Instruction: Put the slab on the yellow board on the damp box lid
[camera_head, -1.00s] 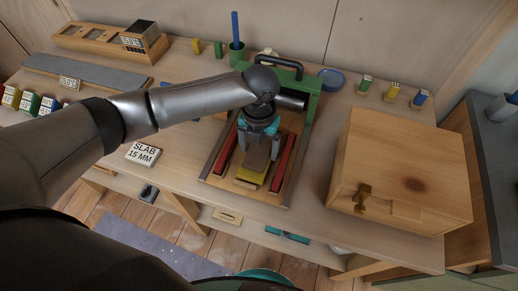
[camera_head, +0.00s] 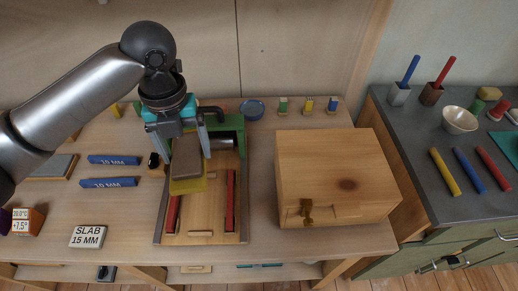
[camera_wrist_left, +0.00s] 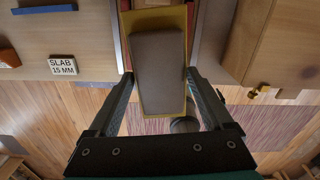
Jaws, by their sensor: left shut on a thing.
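My left gripper (camera_head: 184,148) is shut on the yellow board (camera_head: 188,186), with its fingers at the two sides. The brown clay slab (camera_head: 186,158) lies on top of the board. Both appear held above the wooden tray with red strips. In the left wrist view the slab (camera_wrist_left: 158,70) lies lengthwise between the fingers, with the board's yellow edge (camera_wrist_left: 160,18) showing around it. The damp box (camera_head: 290,190) is a wooden box with a brass latch, right of the gripper; its lid (camera_head: 325,155) is bare. My right gripper is not in view.
The tray (camera_head: 205,225) has red strips (camera_head: 231,195) and a green frame (camera_head: 232,122) with a roller. Blue 10 mm strips (camera_head: 108,183) and a slab sign (camera_head: 88,236) lie left. A blue dish (camera_head: 252,110) stands behind. A grey counter (camera_head: 420,190) stands right.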

